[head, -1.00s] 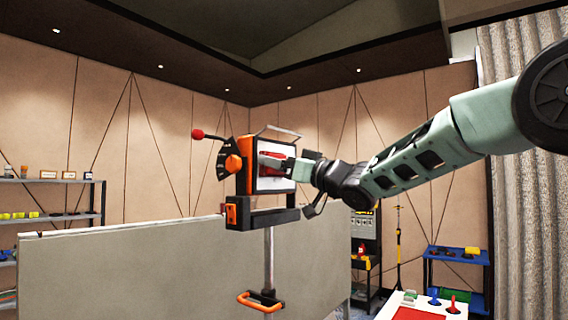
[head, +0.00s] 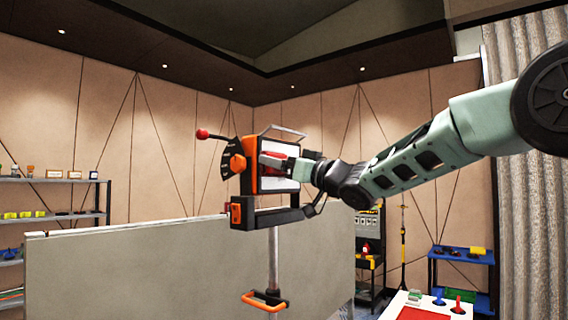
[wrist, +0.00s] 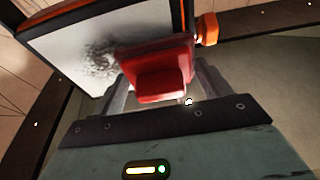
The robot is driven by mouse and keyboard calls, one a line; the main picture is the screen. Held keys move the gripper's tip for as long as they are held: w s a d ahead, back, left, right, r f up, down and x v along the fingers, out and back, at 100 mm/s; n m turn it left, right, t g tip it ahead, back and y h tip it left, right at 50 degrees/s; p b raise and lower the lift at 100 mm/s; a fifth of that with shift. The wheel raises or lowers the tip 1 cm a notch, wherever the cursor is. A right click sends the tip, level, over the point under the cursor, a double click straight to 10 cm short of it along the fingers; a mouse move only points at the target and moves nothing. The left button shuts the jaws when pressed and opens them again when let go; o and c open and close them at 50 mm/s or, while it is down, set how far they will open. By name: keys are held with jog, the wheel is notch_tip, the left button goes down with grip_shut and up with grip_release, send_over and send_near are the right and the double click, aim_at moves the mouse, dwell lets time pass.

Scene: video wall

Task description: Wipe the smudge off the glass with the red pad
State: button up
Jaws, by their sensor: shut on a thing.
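The red pad (wrist: 160,78) is held between the fingers of my gripper (wrist: 160,92), which is shut on it. In the wrist view the pad is in front of the white glass panel (wrist: 60,55), over its right part; I cannot tell for sure whether it touches. A dark, speckled smudge (wrist: 98,62) shows on the glass just left of the pad, and the pad may hide part of it. In the head view my gripper (head: 279,161) reaches in from the right to the orange-and-black framed panel (head: 279,184), and the red pad (head: 277,156) shows partly behind the fingers.
The panel stands on a metal post with an orange handle (head: 264,301). A lever with a red knob (head: 202,134) sticks out at its left. A grey partition (head: 130,275) stands behind. A white table (head: 400,303) with coloured items is at the lower right.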

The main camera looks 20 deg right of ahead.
jog(key=shift+w+a, duration=0.3)
jog(key=shift+w, duration=0.05)
jog(key=w+d+p, duration=0.6)
jog(key=d, duration=0.3)
jog(key=shift+w+p, duration=0.3)
jog(key=shift+w, duration=0.1)
dwell(0.8)
